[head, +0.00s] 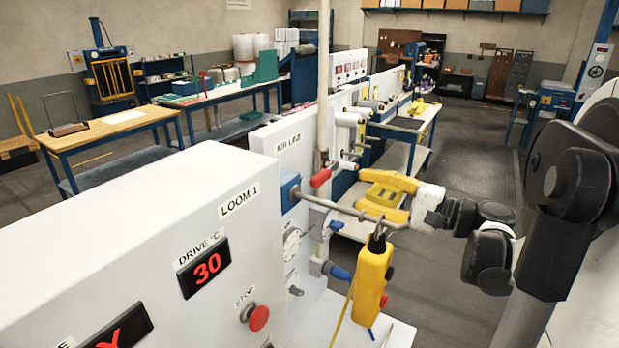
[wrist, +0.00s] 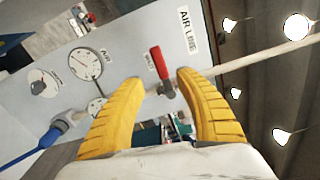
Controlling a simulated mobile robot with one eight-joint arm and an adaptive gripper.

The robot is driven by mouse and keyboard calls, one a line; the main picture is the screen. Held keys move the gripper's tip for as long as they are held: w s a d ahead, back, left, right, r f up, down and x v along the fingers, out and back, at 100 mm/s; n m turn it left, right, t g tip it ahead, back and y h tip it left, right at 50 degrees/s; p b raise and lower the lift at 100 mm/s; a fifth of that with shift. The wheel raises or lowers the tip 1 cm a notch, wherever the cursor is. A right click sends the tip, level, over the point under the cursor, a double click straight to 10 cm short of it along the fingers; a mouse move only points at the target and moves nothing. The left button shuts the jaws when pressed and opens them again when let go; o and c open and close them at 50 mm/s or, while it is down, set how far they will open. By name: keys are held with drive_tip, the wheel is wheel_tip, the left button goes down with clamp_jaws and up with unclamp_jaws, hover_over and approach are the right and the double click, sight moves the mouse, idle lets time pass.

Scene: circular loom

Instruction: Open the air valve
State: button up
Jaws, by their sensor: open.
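The air valve's red lever (head: 321,177) sits at the side of the white loom cabinet, below the AIR LINE label, by a pale vertical pipe. In the wrist view the red lever (wrist: 158,62) stands nearly upright in the picture, its lower end at a grey valve body on the panel. My gripper (head: 361,190) has yellow fingers, spread open and empty, to the right of the lever and apart from it in the head view. In the wrist view my gripper (wrist: 158,78) has the lever showing between and beyond its fingertips. Contact is not visible.
A yellow pendant control (head: 372,280) hangs from a grey rod below my gripper. Dial gauges (wrist: 92,60) and a blue hose (wrist: 28,150) are on the panel. A red stop button (head: 258,318) is on the loom front. Open floor lies behind the gripper.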

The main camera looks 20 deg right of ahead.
sight(325, 180)
drive_tip(key=shift+n, duration=0.8)
drive_tip(key=x, duration=1)
drive_tip(key=shift+w+a, duration=0.15)
drive_tip(key=shift+a, duration=0.15)
clamp_jaws()
